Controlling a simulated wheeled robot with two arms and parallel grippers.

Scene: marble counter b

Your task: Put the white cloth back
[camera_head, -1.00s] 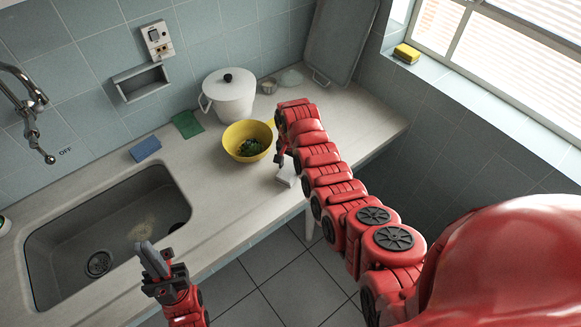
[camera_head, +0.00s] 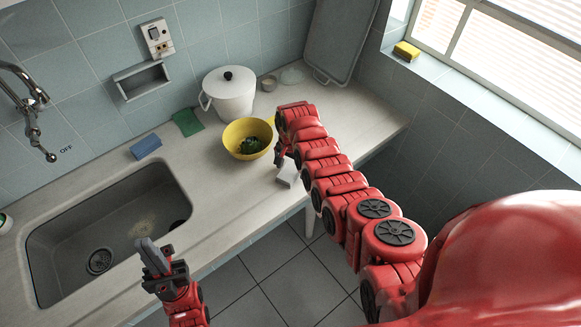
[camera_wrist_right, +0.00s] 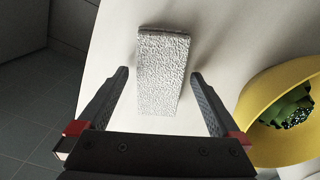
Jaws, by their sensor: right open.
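The white cloth (camera_head: 288,176) lies folded into a small block near the front edge of the counter, in front of the yellow bowl. In the right wrist view the cloth (camera_wrist_right: 163,72) is a textured white rectangle. My right gripper (camera_wrist_right: 160,76) is open, with a finger on each side of the cloth's near part and a visible gap on both sides. In the head view the right gripper (camera_head: 281,157) is partly hidden by its own arm. My left gripper (camera_head: 152,252) is over the front rim of the sink, away from the cloth; its finger gap is unclear.
The yellow bowl (camera_head: 231,141) with greens stands close beside the right gripper. A white pot (camera_head: 228,97), green cloth (camera_head: 187,122) and blue sponge (camera_head: 146,147) are farther back. The sink (camera_head: 60,262) is at left. The counter's right end (camera_head: 365,125) is mostly clear.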

